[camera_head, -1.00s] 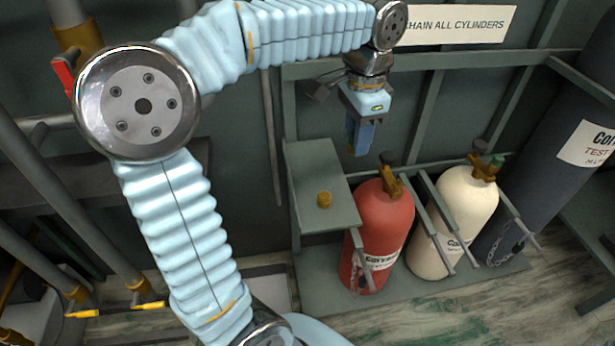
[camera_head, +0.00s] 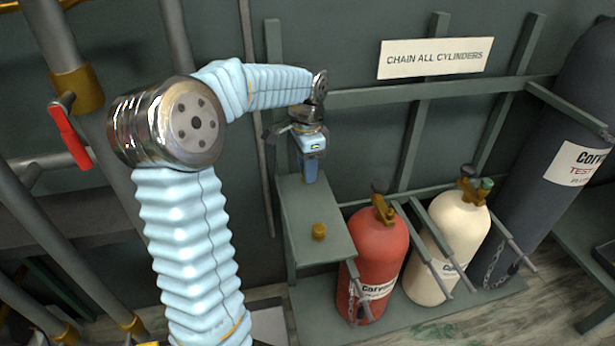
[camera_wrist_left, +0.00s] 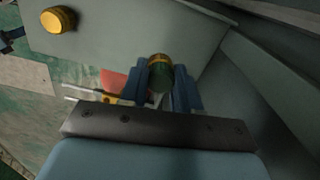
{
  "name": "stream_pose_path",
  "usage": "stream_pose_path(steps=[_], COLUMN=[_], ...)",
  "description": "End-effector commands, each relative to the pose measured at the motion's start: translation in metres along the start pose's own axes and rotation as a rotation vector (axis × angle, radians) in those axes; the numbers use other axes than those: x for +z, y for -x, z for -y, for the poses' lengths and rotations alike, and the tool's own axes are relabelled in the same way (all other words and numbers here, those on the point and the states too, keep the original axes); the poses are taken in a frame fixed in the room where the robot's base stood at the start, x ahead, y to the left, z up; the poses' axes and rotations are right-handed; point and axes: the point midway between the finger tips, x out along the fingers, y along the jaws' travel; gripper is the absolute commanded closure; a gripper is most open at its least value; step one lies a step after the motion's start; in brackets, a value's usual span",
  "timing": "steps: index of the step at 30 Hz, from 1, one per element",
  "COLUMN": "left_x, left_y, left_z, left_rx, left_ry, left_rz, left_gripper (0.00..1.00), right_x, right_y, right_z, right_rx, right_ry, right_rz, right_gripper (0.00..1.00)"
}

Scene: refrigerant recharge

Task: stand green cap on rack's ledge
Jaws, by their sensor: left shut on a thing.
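The green cap (camera_wrist_left: 159,76), with a yellow band at one end, sits between the fingers of my left gripper (camera_wrist_left: 160,88) in the left wrist view. In the head view the left gripper (camera_head: 310,176) points down over the back part of the rack's ledge (camera_head: 322,255), and the cap cannot be made out there. The ledge also shows in the left wrist view (camera_wrist_left: 112,32), just beyond the cap. I cannot tell whether the cap touches it. My right gripper is not in view.
A brass cap (camera_head: 319,231) stands on the front part of the ledge. A red cylinder (camera_head: 380,255) and a cream cylinder (camera_head: 450,245) stand right of it, with a green piece (camera_head: 486,184) on the cream one's valve. A dark cylinder (camera_head: 545,150) leans farther right.

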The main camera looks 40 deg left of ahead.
Motion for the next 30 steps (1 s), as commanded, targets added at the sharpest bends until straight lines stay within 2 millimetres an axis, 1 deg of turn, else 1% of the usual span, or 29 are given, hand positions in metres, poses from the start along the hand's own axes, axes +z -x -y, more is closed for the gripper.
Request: stream_pose_path(steps=[3, 6, 8, 10, 17, 22, 23, 27, 30], left_x=[0.002, 0.002, 0.002, 0.002, 0.002, 0.002, 0.002, 0.002, 0.002], left_y=[-0.014, -0.031, -0.037, -0.040, -0.040, -0.045, -0.045, -0.044, -0.044], left_z=[0.009, 0.008, 0.008, 0.008, 0.007, 0.007, 0.007, 0.007, 0.007], left_rx=[0.002, 0.002, 0.001, 0.000, 0.000, 0.000, 0.000, 0.000, 0.000], left_ry=[0.000, -0.001, 0.000, 0.000, 0.000, 0.000, -0.001, 0.000, 0.000], left_rz=[0.003, 0.003, 0.002, 0.001, 0.000, 0.001, 0.001, 0.001, 0.001], left_gripper=[0.98, 0.98, 0.98, 0.98, 0.98, 0.98, 0.66, 0.44, 0.43], right_x=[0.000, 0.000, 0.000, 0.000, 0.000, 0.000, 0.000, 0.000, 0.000], right_y=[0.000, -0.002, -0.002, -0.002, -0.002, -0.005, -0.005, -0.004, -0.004], right_z=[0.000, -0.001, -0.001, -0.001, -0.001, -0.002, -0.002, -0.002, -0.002], right_rx=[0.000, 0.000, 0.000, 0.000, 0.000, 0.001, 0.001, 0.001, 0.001], right_ry=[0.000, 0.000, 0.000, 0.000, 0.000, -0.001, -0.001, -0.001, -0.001], right_rz=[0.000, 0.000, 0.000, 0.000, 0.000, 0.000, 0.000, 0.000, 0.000], right_gripper=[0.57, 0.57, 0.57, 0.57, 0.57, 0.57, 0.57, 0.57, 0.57])
